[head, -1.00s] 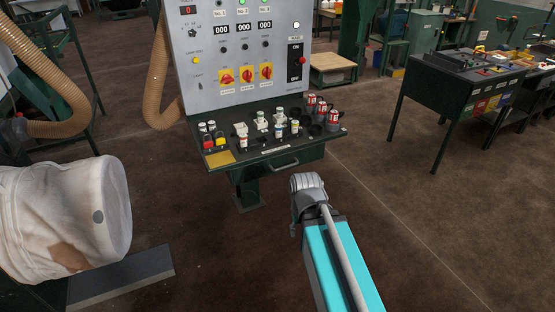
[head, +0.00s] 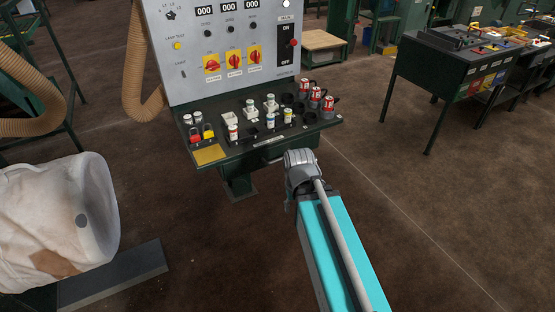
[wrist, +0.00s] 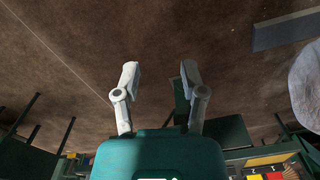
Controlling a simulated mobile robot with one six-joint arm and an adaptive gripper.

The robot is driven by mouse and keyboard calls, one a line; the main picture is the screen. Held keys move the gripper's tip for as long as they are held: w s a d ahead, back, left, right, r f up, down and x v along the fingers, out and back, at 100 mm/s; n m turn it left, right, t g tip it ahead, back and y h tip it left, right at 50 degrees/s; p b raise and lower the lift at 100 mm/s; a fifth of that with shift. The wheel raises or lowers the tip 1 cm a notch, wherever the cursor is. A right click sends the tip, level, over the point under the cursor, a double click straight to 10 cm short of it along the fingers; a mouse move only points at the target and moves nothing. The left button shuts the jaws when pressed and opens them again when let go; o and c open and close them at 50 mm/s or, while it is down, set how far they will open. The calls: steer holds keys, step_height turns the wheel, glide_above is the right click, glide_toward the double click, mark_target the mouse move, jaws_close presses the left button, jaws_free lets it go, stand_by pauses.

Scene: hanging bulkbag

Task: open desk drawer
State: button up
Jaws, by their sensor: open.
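The control desk (head: 215,168) is dark green, with a drawer front (head: 255,157) under its top edge. The drawer looks closed, and its handle is hard to make out beside my arm. The end of my arm (head: 302,172) is just in front of the desk's front edge, at the right of the drawer; my fingers are hidden in the head view. In the wrist view my gripper (wrist: 159,76) is open and empty, with floor between its two grey fingers. Part of the desk (wrist: 240,154) shows at the lower right there. No contact with the handle shows.
Red cans (head: 315,93), padlocks (head: 202,133) and small bottles stand on the desk top below the grey control panel (head: 225,45). A white bulk bag (head: 55,215) is at left, beside a dark plate (head: 115,275). A workbench (head: 440,80) is at right. Floor between is clear.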

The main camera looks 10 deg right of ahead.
steer(key=m+t+y+b, duration=1)
steer(key=m+t+b, duration=0.15)
steer(key=b, duration=0.85)
glide_toward(280, 159)
steer(key=s+d, duration=0.2)
steer(key=shift+s+d+f+n+t, duration=0.25)
steer(key=shift+s+n+t, duration=0.05)
steer(key=shift+n+t, duration=0.05)
steer(key=b+x, duration=0.2)
steer(key=x, duration=1.1)
steer(key=shift+w+a, duration=0.25)
steer(key=shift+a, duration=0.15)
